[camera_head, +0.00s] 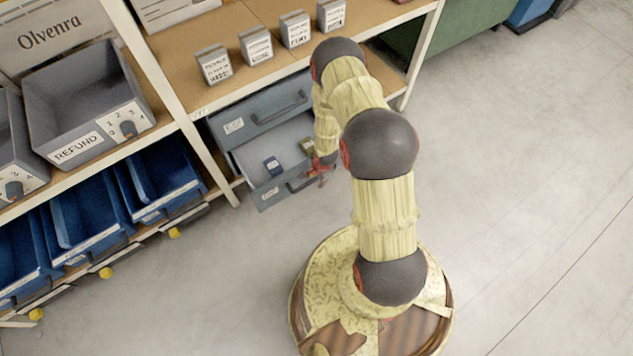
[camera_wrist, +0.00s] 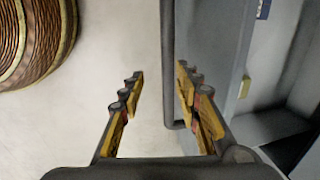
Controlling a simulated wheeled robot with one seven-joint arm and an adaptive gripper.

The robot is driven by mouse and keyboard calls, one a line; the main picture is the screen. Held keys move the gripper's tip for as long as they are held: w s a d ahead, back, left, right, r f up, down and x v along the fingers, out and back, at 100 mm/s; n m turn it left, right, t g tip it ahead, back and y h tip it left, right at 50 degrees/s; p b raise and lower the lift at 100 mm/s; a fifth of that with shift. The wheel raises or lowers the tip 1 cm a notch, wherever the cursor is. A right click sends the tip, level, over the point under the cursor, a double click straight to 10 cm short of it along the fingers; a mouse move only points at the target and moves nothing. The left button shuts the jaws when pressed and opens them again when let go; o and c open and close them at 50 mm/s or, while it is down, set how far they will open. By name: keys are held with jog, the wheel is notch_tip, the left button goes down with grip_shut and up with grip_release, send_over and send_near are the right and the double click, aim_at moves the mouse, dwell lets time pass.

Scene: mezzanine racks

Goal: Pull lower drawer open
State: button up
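The lower drawer (camera_head: 268,193) of the grey cabinet stands partly pulled out. In the wrist view the handle (camera_wrist: 168,60) runs as a bar between my fingers. My gripper (camera_wrist: 159,76) is open, with one finger on the outer side and the other between the bar and the drawer front (camera_wrist: 215,50). I cannot tell whether either finger touches. The gripper also shows in the head view (camera_head: 320,170), partly hidden by my arm.
The upper drawer (camera_head: 258,112) above is shut. Several small grey boxes (camera_head: 257,46) stand on the shelf top. A grey REFUND bin (camera_head: 85,105) and blue bins (camera_head: 90,205) fill the rack at left. The floor (camera_head: 530,180) at right is clear.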

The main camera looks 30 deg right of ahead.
jog(key=f, duration=0.2)
jog(key=shift+w+f+b, duration=0.25)
jog(key=shift+f+b, duration=0.05)
jog(key=shift+b, duration=0.05)
jog(key=shift+c, duration=0.8)
grip_shut()
jog(key=shift+s, duration=0.15)
